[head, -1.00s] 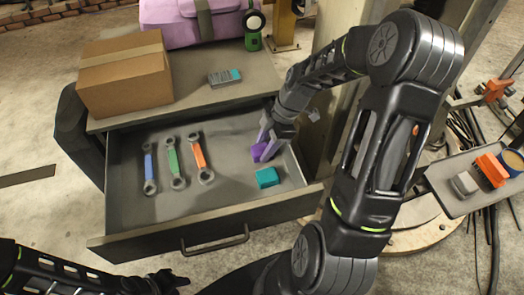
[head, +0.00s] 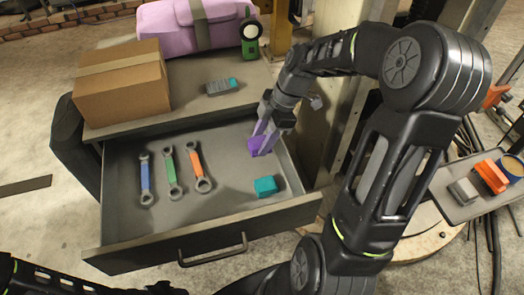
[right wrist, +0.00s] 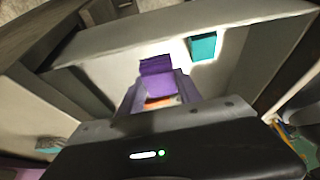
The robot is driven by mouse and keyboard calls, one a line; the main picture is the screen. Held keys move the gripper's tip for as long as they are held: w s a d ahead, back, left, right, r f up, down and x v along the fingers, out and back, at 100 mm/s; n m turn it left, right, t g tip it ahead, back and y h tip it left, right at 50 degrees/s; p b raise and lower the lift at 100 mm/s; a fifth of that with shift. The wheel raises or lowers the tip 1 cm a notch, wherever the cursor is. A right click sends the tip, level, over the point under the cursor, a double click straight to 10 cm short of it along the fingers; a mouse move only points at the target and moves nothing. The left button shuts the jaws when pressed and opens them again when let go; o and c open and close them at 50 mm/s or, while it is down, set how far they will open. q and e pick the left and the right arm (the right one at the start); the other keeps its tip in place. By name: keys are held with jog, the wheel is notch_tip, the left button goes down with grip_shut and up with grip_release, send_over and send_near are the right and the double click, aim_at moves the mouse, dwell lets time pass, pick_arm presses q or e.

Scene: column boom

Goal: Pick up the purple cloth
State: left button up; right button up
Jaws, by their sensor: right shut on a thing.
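The purple cloth (head: 254,146) is a small folded block at the right side of the open drawer (head: 222,222). My right gripper (head: 261,143) reaches down into the drawer and is shut on it. In the right wrist view the cloth (right wrist: 158,78) sits between the two pale purple fingers, with the drawer floor beyond it. Whether it still touches the floor is hard to tell. My left gripper (head: 160,288) shows only partly at the bottom edge, away from the drawer, and its jaws are unclear.
A teal block (head: 265,187) lies near the cloth. Blue, green (head: 171,172) and orange wrenches lie to the left. A cardboard box (head: 122,84) and a grey-teal item (head: 221,87) stand on the cabinet top. A metal column stands close right of the drawer.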

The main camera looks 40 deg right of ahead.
aim_at(257, 142)
jog(key=shift+r, duration=1.5)
jog(key=o, duration=0.8)
jog(key=c, duration=0.6)
jog(key=shift+a+f+m, duration=0.15)
jog(key=shift+f+m, duration=0.05)
jog(key=shift+m, duration=0.1)
jog(key=w+a+m+t+h, duration=0.1)
jog(key=w+a+m, duration=0.2)
jog(key=a+m, duration=0.1)
jog(key=w+a+f+m+t+h, duration=0.1)
jog(key=w+a+m, duration=0.3)
jog(key=m, duration=0.1)
jog(key=w+a+m+t+h, duration=0.1)
jog(key=w+a+m+h, duration=0.1)
jog(key=w+a+m, duration=0.1)
jog(key=shift+w+a+f+m, duration=0.25)
jog(key=shift+a+f+m, duration=0.1)
jog(key=shift+a+m, duration=0.45)
